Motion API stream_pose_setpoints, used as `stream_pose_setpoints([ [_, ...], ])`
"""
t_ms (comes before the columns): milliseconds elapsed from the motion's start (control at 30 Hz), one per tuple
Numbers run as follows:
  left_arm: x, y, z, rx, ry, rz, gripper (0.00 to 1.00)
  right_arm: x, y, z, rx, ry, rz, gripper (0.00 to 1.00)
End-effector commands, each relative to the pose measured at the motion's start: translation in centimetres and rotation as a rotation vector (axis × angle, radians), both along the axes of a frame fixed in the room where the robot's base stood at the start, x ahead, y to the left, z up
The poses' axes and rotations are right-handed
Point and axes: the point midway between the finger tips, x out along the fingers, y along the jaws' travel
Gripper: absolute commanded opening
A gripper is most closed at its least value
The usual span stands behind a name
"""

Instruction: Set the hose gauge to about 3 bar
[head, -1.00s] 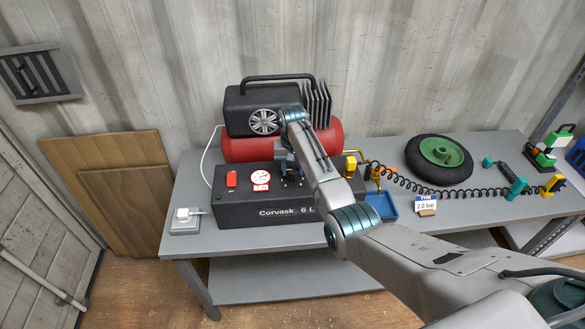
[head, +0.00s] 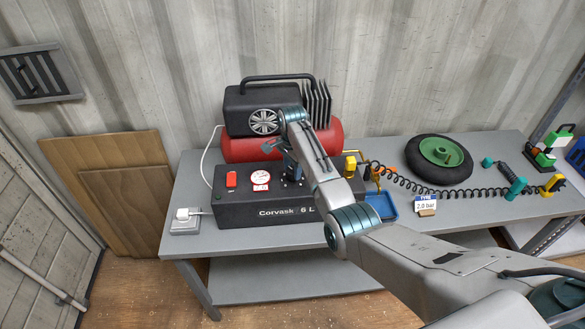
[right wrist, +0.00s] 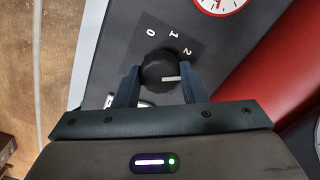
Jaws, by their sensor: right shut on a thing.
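The black console (head: 240,207), marked "Corvask", stands on the bench with a white, red-rimmed dial (head: 260,177) on top. Part of a red-rimmed dial (right wrist: 221,4) shows at the top of the right wrist view; its needle reading is cut off. A black knob (right wrist: 157,66) with a white pointer mark sits beside a scale with 0, 1 and 2. My right gripper (right wrist: 160,74) is shut on this knob, one finger on each side. In the head view my right gripper (head: 292,170) is over the console, and my arm hides the knob. My left gripper is out of view.
A red compressor tank (head: 240,149) stands behind the console. A red switch (head: 231,180) is left of the dial. To the right are a blue tray (head: 382,207), a "TYRE 2.0 bar" sign (head: 426,204), a wheel (head: 424,171) and a coiled hose (head: 455,192).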

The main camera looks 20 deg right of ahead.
Motion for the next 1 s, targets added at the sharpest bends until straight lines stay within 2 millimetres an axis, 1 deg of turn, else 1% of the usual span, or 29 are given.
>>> stream_pose_setpoints([
  [200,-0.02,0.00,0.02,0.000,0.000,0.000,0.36,0.12,-0.03,0.18,-0.001,-0.004,-0.200,0.15],
  [500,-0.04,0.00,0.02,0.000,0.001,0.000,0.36,0.13,-0.03,0.19,-0.001,-0.004,-0.420,0.15],
  [733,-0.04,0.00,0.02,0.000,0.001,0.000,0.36,0.14,-0.03,0.21,-0.001,-0.005,-0.520,0.15],
  [1000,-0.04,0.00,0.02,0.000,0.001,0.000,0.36,0.15,-0.03,0.23,0.000,-0.005,-0.562,0.15],
])
